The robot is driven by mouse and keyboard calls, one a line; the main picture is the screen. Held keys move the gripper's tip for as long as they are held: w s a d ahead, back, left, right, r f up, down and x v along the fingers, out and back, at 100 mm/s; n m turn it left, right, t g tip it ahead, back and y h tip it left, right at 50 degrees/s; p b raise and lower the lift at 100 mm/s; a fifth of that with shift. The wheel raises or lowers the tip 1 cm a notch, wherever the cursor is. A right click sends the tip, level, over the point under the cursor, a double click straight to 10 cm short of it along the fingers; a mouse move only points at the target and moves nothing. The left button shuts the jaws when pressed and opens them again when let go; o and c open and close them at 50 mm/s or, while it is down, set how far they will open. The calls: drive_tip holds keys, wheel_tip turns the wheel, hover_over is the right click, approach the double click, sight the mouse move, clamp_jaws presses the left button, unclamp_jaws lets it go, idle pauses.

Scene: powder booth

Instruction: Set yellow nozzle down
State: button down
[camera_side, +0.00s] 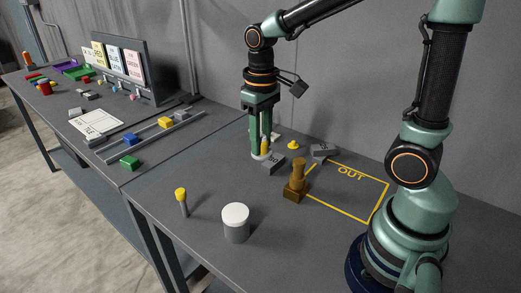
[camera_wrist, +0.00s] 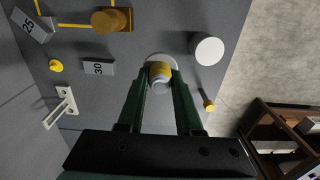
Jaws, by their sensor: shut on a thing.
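My gripper (camera_side: 263,147) is shut on the yellow nozzle (camera_side: 264,147), pointing down near the table. In the wrist view the yellow nozzle (camera_wrist: 160,70) sits between the two green fingers (camera_wrist: 161,88), with a grey round end toward the camera. A pale round rim (camera_wrist: 157,56) shows around or below it; I cannot tell whether the nozzle touches it.
Grey blocks marked 30 (camera_wrist: 98,68) and 25 (camera_wrist: 30,26), a small yellow knob (camera_side: 292,145) and a brown-gold piece (camera_side: 297,184) stand nearby. A white-topped cylinder (camera_side: 236,223) and a yellow-topped pin (camera_side: 182,197) are nearer the front. The OUT outline (camera_side: 372,215) is mostly clear.

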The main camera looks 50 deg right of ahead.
idle(0.7)
drive_tip(key=s+d+r+m, duration=0.3)
drive_tip(key=s+d, duration=0.9)
drive_tip(key=d, duration=0.1)
drive_tip(key=f, duration=2)
drive_tip(key=shift+w+a, duration=0.15)
drive_tip(key=shift+w, duration=0.05)
drive_tip(key=shift+f, duration=0.1)
drive_tip(key=c, duration=0.6)
unclamp_jaws()
